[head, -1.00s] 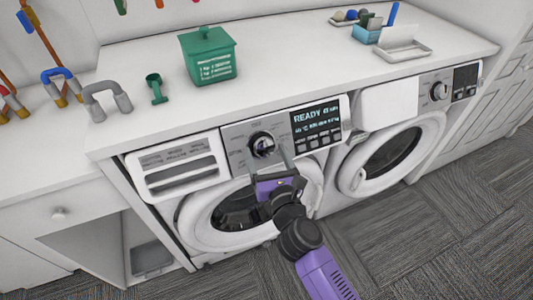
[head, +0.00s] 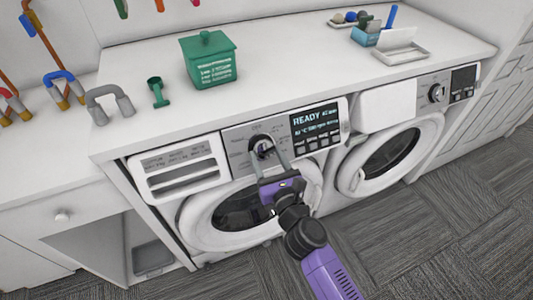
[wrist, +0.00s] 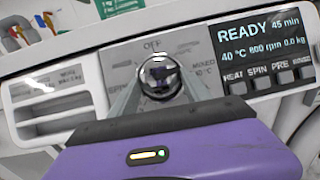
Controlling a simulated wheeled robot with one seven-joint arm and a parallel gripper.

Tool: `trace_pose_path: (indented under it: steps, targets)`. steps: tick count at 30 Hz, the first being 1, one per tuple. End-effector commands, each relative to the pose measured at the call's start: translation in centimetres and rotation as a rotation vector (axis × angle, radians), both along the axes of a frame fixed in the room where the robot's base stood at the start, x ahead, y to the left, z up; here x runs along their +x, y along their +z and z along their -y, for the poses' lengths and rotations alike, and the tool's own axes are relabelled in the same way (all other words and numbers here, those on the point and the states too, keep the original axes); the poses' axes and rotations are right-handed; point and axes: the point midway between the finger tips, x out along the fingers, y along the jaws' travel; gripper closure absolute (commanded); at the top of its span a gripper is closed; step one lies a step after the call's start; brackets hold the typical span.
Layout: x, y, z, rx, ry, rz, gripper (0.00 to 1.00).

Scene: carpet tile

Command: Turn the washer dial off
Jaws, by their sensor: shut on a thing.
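The washer dial (head: 263,146) is a round, shiny knob on the left machine's panel, left of its display. It also shows in the wrist view (wrist: 158,76), below the printed word OFF (wrist: 152,45). Its pointer direction is hard to tell. My gripper (head: 265,153) has its two grey fingers on either side of the dial, shut on it; the fingers show in the wrist view too (wrist: 160,88). The washer (head: 235,212) has its round door closed. Its display (head: 316,122) reads READY, and in the wrist view 45 min and 40 °C.
A second machine (head: 392,152) stands at right, with its own dial (head: 436,93). The white counter (head: 290,70) above holds a green lidded box (head: 209,60), a green scoop (head: 156,90) and a tray (head: 402,54). Grey carpet floor lies clear in front.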

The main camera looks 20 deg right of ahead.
Motion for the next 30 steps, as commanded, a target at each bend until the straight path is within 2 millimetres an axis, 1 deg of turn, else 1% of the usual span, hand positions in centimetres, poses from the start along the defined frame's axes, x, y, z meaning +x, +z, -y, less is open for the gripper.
trace_pose_path:
  steps: [9, 30]
  targets:
    - [-0.03, 0.05, 0.07, -0.084, 0.043, 0.000, 0.85]
    - [-0.03, 0.00, 0.40, -0.172, 0.085, -0.001, 0.85]
